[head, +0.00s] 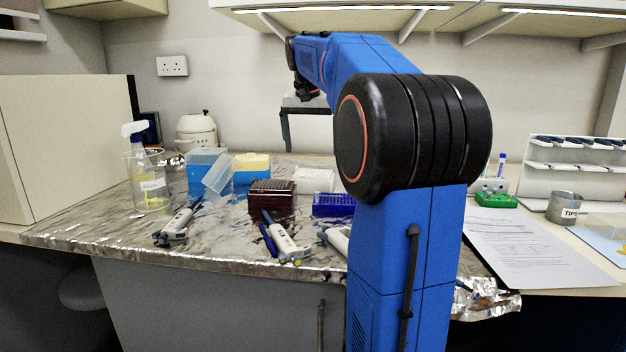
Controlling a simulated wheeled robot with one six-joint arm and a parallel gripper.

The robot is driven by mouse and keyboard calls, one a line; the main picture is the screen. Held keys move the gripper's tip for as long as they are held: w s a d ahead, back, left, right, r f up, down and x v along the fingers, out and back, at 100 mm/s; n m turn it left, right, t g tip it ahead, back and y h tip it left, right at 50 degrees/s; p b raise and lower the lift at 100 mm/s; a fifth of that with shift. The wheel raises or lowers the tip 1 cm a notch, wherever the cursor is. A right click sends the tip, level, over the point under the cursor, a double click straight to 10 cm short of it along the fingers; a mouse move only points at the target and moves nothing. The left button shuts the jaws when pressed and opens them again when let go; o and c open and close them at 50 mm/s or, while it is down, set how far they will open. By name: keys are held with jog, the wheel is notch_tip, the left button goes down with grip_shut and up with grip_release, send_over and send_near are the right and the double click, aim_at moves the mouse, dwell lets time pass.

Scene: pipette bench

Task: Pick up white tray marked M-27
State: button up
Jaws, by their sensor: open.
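A low white tray-like block (314,179) sits on the foil-covered bench, behind the dark red rack and the blue rack. I cannot read any M-27 mark on it, so I cannot tell for sure that it is the tray. My gripper (308,112) hangs above and behind the bench items, higher than the white block and apart from it. It is open with nothing visible in it. One finger shows at its left; the other side is partly hidden by my blue arm.
Close around the white block stand a dark red rack (271,198), a blue rack (334,205) and a yellow-topped blue box (251,171). Several pipettes lie along the front. Papers (535,247) lie right. My arm hides the bench's middle right.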

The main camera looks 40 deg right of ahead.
aim_at(314, 172)
jog(key=shift+x, duration=3.6)
jog(key=shift+c, duration=0.6)
jog(key=c, duration=0.9)
